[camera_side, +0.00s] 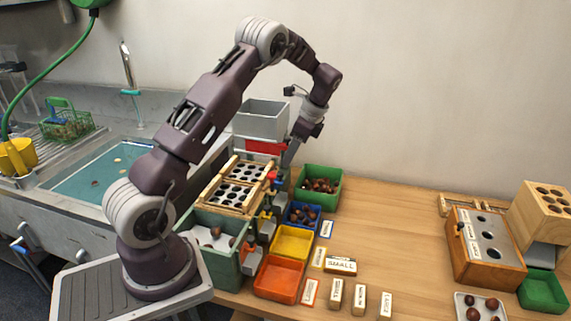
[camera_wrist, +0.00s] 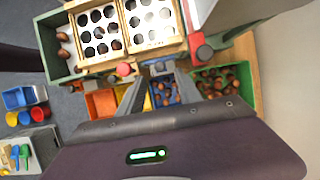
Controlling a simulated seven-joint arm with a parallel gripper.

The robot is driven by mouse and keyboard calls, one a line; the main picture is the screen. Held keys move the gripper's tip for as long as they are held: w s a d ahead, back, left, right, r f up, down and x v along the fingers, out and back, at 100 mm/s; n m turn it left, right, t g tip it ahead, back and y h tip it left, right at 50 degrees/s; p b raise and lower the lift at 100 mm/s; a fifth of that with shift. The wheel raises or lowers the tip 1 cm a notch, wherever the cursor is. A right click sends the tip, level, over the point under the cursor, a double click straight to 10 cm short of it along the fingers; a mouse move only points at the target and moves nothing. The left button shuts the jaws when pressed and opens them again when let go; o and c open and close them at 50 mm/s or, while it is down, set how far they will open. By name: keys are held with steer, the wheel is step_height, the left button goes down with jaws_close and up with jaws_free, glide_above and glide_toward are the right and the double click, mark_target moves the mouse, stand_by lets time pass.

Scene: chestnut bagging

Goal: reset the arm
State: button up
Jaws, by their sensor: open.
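My arm reaches up from its base and bends down at the right. My gripper (camera_side: 289,158) hangs beside the grey hopper (camera_side: 262,120), above the sorting station. In the wrist view my gripper (camera_wrist: 160,80) is open, with two spread grey fingers and nothing seen between them. Below the fingers is the blue bin (camera_wrist: 164,101) with chestnuts, which also shows in the side view (camera_side: 290,222). The sieve trays with round holes (camera_side: 240,197) lie behind the bins.
A green bin of chestnuts (camera_side: 333,173) stands right of my gripper. Yellow (camera_side: 292,242) and orange (camera_side: 279,278) bins and label blocks (camera_side: 340,265) stand in front. A wooden gauge box (camera_side: 470,265) and white tray (camera_side: 470,315) are at right. The table's middle is clear.

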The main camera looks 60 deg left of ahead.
steer(key=shift+w+d+r, duration=0.15)
steer(key=shift+d+r, duration=0.05)
steer(key=shift+r, duration=0.3)
steer(key=s+d+r+n+t+h, duration=0.1)
steer(key=s+d+r+n+t, duration=0.2)
steer(key=d+r, duration=0.55)
steer(key=s+d+r+n+t+h, duration=0.1)
steer(key=s+d+r+n+t, duration=0.1)
steer(key=s+d+r, duration=0.55)
steer(key=s+d+n+t+h, duration=0.1)
steer(key=s+d+n+t, duration=0.2)
steer(key=s+d, duration=0.9)
steer(key=s+n, duration=0.1)
steer(key=s, duration=0.1)
steer(key=shift+s+t, duration=0.35)
steer(key=shift+t, duration=0.05)
steer(key=shift+r, duration=0.1)
